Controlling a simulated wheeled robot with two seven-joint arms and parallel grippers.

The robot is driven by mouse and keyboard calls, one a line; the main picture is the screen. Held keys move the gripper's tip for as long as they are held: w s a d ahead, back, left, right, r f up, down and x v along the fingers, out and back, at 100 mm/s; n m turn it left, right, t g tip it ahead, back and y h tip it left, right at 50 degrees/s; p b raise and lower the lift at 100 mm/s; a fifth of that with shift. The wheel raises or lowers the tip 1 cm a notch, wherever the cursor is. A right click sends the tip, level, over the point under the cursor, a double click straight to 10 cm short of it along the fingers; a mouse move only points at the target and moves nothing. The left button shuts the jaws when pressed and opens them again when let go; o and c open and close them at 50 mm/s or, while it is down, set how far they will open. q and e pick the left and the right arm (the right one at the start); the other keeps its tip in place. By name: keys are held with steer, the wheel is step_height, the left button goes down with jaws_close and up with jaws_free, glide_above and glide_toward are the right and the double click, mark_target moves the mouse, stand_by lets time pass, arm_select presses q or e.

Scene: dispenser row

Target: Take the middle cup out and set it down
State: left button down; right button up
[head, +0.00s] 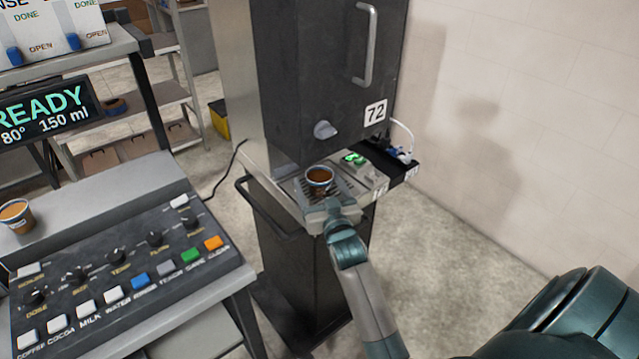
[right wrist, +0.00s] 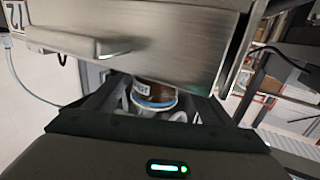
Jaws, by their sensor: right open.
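A small cup with a brown drink and a blue-and-white band (head: 319,180) stands upright on the slotted drip tray (head: 346,188) under a dark dispenser cabinet (head: 325,80). My right gripper (head: 323,204) is at the front edge of that tray, low and close to the cup. In the right wrist view the cup (right wrist: 153,102) shows between the open fingers, partly hidden by the gripper body; I cannot tell whether they touch it. A second cup of brown drink (head: 17,214) stands on the grey counter at the left. My left gripper is out of view.
A sloped control panel (head: 120,265) with buttons and knobs fills the lower left. A dark rail (head: 262,208) runs beside the dispenser stand. A small unit with a green display (head: 354,158) sits right of the cup. Open floor lies at the right before the wall.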

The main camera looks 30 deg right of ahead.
mark_target(316, 172)
steer(key=shift+w+r, duration=0.1)
steer(key=shift+w+d+r+p, duration=0.15)
steer(key=shift+w+p, duration=0.05)
steer(key=shift+p, duration=0.1)
steer(key=p+x, duration=0.1)
steer(key=x, duration=0.2)
steer(key=shift+w+d+r+p, duration=0.25)
steer(key=shift+d+p, duration=0.1)
steer(key=shift+p, duration=0.05)
steer(key=shift+w+d, duration=0.1)
steer(key=shift+w, duration=0.3)
steer(key=shift+f, duration=0.1)
steer(key=c, duration=1.2)
